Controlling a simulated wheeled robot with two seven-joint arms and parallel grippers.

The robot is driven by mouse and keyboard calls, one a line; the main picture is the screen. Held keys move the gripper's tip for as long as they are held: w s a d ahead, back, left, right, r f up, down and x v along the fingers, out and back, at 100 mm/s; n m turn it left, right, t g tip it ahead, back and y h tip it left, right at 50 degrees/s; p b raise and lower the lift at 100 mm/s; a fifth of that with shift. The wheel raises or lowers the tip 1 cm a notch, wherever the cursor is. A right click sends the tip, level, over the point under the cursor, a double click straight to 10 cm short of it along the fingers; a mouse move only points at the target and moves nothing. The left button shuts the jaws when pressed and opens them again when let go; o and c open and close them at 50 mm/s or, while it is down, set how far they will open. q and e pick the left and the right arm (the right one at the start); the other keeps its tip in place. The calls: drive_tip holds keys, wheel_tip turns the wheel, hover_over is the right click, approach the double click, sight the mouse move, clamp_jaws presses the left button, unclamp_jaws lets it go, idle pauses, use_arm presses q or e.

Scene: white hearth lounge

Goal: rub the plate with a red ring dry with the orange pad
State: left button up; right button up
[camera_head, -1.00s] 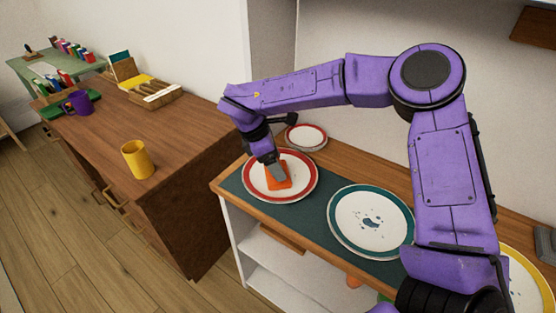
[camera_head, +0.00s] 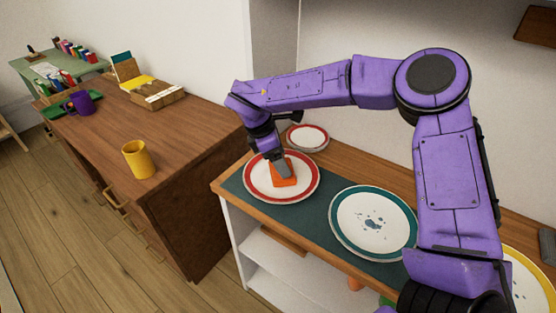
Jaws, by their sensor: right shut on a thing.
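The large plate with a red ring (camera_head: 261,193) lies on the dark green mat at the left end of the shelf top. The orange pad (camera_head: 285,181) is on its white middle, slightly right of centre. My right gripper (camera_head: 279,166) is shut on the pad from above and seems to press it to the plate. No drops show on the visible part of this plate; the area under the pad and gripper is hidden. My left gripper is not in view.
A teal-ringed plate (camera_head: 350,222) with blue-grey drops lies to the right, and a yellow-ringed plate (camera_head: 528,283) farther right. A small red-rimmed plate (camera_head: 308,136) sits behind. A brown cabinet (camera_head: 190,160) with a yellow mug (camera_head: 138,160) stands left.

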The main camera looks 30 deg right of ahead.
drive_tip(key=shift+w+d, duration=0.2)
drive_tip(key=shift+d, duration=0.25)
drive_tip(key=shift+s+a+f+b, duration=0.15)
drive_tip(key=shift+s+a+b, duration=0.1)
drive_tip(key=shift+a+b, duration=0.3)
drive_tip(key=shift+s+a+b, duration=0.25)
drive_tip(key=shift+a+b, duration=0.05)
drive_tip(key=shift+a, duration=0.4)
drive_tip(key=shift+d, duration=0.15)
drive_tip(key=shift+w+d+p, duration=0.2)
drive_tip(key=shift+w+d, duration=0.05)
drive_tip(key=shift+d, duration=0.35)
drive_tip(key=shift+w+d+p, duration=0.15)
drive_tip(key=shift+w+d, duration=0.05)
drive_tip(key=shift+d, duration=0.35)
drive_tip(key=shift+r, duration=0.2)
wheel_tip(320, 180, up, 5)
drive_tip(key=p, duration=0.3)
drive_tip(key=shift+r, duration=0.45)
